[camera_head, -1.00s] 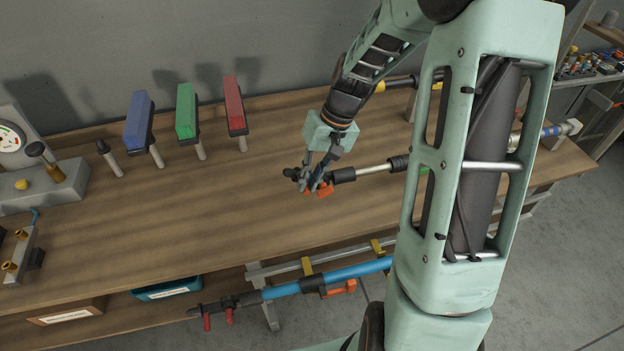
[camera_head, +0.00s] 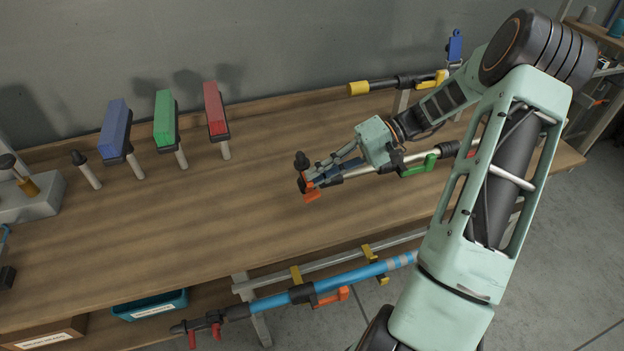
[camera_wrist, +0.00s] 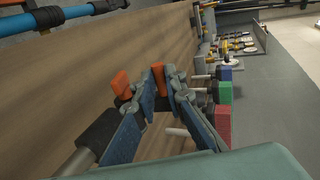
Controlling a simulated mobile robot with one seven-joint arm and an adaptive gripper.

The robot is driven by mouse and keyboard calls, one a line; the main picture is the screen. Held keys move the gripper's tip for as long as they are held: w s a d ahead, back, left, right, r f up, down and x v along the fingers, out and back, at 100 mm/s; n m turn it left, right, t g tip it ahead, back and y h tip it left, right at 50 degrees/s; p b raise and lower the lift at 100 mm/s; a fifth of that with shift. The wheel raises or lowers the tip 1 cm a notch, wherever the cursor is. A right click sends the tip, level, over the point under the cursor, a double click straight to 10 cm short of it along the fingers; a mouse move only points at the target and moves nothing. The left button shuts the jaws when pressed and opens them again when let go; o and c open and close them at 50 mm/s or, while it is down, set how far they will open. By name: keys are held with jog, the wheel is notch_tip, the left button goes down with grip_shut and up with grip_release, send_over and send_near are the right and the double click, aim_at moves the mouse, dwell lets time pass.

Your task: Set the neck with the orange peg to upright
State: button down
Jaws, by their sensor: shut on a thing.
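The neck with the orange peg (camera_head: 310,195) is at the left end of a silver rod lying across the bench. Its black knob (camera_head: 301,160) points up in the head view, with the orange part below it. My gripper (camera_head: 314,179) comes in from the right, and its blue fingers are shut on the neck. In the wrist view, the fingers (camera_wrist: 166,98) close around the neck, with orange parts (camera_wrist: 121,84) showing beside and between them. The black sleeve (camera_wrist: 98,130) and rod run to the lower left. The fingers hide most of the neck, so its exact tilt is unclear.
Blue (camera_head: 116,128), green (camera_head: 165,117) and red (camera_head: 215,107) blocks stand on posts at the back left. A green lever (camera_head: 418,166) and a yellow-tipped rod (camera_head: 358,88) are near my arm. A blue tube (camera_head: 345,279) lies below the front edge. The bench's middle left is clear.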

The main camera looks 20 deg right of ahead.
jog(key=shift+d+f+y+b, duration=0.2)
jog(key=shift+d+y+b, duration=0.3)
jog(key=shift+y, duration=0.4)
jog(key=c, duration=2)
grip_release()
jog(key=shift+o, duration=0.2)
jog(key=v, duration=1.2)
